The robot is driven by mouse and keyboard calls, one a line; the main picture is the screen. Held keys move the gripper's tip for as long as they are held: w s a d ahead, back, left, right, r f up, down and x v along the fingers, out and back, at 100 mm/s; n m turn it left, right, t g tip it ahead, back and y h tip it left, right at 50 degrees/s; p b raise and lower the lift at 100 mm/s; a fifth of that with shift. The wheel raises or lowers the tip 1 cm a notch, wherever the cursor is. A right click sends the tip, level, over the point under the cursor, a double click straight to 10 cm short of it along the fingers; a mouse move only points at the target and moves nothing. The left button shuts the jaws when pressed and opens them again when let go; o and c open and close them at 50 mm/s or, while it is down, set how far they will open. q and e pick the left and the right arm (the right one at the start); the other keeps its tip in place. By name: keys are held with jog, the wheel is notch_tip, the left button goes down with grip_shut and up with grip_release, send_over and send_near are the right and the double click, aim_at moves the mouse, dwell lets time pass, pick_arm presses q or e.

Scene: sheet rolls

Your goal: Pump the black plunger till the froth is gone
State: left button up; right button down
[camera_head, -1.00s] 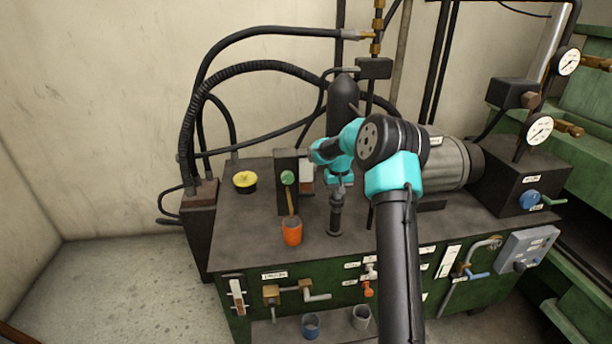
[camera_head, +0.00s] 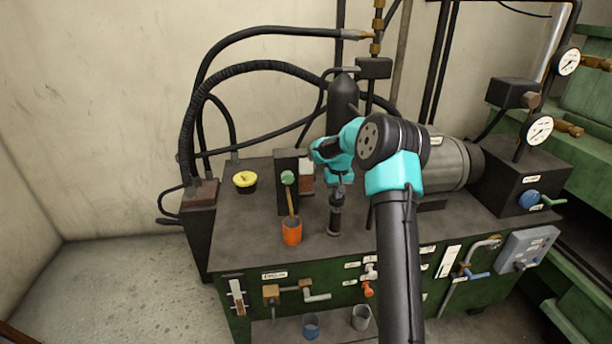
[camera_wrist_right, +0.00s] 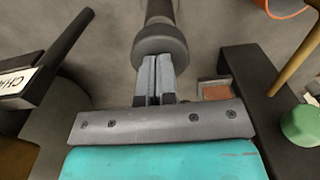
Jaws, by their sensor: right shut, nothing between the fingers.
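The black plunger (camera_head: 335,216) stands upright on the bench top, with a round dark knob (camera_wrist_right: 160,38) on it. My right gripper (camera_head: 339,186) is shut and empty, right above the plunger. In the right wrist view its closed fingertips (camera_wrist_right: 158,58) meet the knob's edge; I cannot tell how firmly they touch. A small sight window (camera_head: 306,172), pale above and reddish brown below, sits beside the black block. Froth itself is too small to make out. My left gripper is not in view.
Left of the plunger are an orange cup (camera_head: 291,232) with a wooden handle, a black block (camera_head: 287,200) with a green knob (camera_head: 288,177), and a yellow-topped pot (camera_head: 245,181). A dark cylinder (camera_head: 342,95) and hoses rise behind. Gauges (camera_head: 538,130) stand at right.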

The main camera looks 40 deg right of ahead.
jog(key=shift+r, duration=1.9)
jog(key=shift+f, duration=3.2)
jog(key=shift+r, duration=3.2)
jog(key=shift+f, duration=0.15)
